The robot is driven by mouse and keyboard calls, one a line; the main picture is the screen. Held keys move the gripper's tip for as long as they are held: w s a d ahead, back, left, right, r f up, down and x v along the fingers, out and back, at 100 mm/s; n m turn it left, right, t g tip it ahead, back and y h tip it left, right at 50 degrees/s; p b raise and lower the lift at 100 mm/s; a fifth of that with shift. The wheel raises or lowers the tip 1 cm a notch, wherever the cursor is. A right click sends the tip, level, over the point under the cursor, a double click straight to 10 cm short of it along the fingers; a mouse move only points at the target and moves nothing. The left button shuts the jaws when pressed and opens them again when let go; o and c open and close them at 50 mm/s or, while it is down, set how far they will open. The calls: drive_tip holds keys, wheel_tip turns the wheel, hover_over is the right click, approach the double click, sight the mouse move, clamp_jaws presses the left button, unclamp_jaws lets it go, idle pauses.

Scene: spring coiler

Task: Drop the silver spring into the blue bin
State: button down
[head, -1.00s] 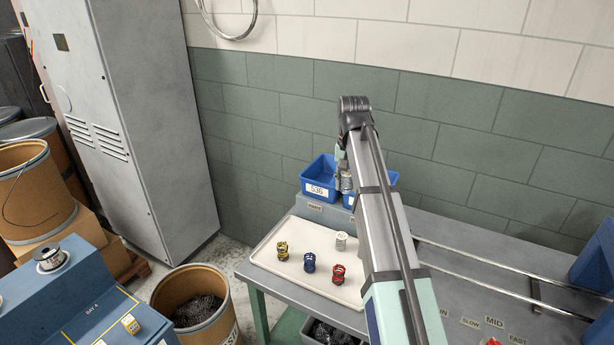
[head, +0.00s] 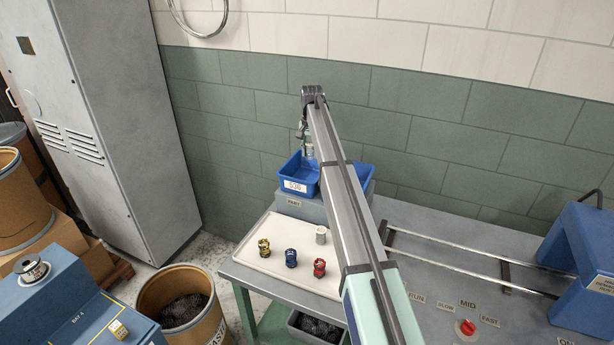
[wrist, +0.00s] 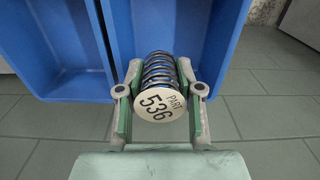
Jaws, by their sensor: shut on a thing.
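My gripper (wrist: 157,92) is shut on a metallic grey spring (wrist: 158,70) with a round pale tag reading PART 536. In the head view my gripper (head: 305,135) hangs over the left blue bin (head: 298,187), whose label appears to read 536. The held spring (head: 309,151) is small there, just above that bin. In the wrist view the spring lies over the right-hand blue bin (wrist: 222,45), with the dividing edge to its left. The bin floor directly behind the spring and jaws is hidden.
A second blue bin (head: 358,178) sits to the right, partly behind my arm. A pale tray (head: 262,262) holds yellow (head: 264,249), blue (head: 291,258) and red (head: 319,268) springs and a small pale cylinder (head: 321,236). The tiled wall (head: 235,130) stands close behind the bins.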

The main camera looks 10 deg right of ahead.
drive_tip(key=shift+f+b, duration=1.05)
drive_tip(key=shift+f, duration=1.75)
drive_tip(key=c, duration=0.7)
unclamp_jaws()
wheel_tip(320, 180, up, 12)
drive_tip(key=shift+r, duration=0.1)
